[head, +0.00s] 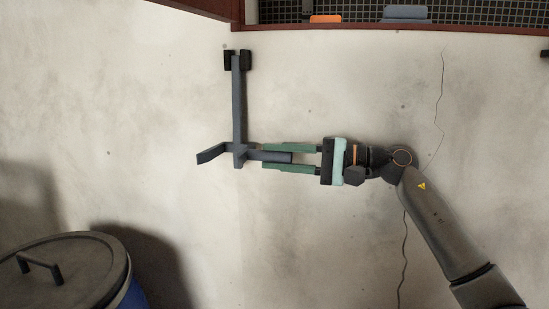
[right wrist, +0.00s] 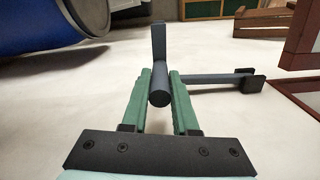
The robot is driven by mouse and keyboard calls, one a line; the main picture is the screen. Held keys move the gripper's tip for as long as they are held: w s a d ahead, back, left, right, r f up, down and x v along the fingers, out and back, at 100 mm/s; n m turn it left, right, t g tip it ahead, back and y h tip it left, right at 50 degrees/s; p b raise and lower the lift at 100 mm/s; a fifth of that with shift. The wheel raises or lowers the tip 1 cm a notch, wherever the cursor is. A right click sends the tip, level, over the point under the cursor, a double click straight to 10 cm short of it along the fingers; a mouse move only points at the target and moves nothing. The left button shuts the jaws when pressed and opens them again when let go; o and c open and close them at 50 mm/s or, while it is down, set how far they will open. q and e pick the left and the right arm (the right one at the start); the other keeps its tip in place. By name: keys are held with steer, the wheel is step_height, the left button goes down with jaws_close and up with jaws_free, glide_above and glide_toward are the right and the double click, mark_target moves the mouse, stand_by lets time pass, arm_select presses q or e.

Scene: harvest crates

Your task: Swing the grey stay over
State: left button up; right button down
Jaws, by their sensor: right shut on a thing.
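The grey stay (head: 239,105) is a straight bar that runs from a black bracket (head: 237,60) near the red-brown frame down to a handle end. It also shows in the right wrist view (right wrist: 217,78), reaching right to the black bracket. At its lower end a round grip (head: 272,156) points right and a bent arm (head: 210,153) points left. My right gripper (head: 264,155) has its green fingers on both sides of the round grip and is shut on it. In the right wrist view the grip (right wrist: 159,94) sits between the fingertips. My left gripper is out of view.
A red-brown frame (head: 350,29) with dark mesh crosses the top, with orange (head: 325,18) and grey-blue (head: 405,12) pieces on it. A lidded blue barrel (head: 80,265) stands at the lower left. A wooden crate (right wrist: 262,22) shows in the right wrist view. The pale floor around the stay is clear.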

steer(key=shift+w+d+f, duration=0.2)
steer(key=shift+w+f, duration=0.05)
steer(key=shift+w, duration=0.3)
steer(key=c, duration=0.7)
jaws_free()
steer(key=p+v, duration=0.1)
steer(key=v, duration=1.1)
steer(key=shift+s+d+p, duration=0.1)
steer(key=shift+d+p, duration=0.2)
steer(key=shift+p, duration=0.1)
steer(key=shift+a, duration=0.1)
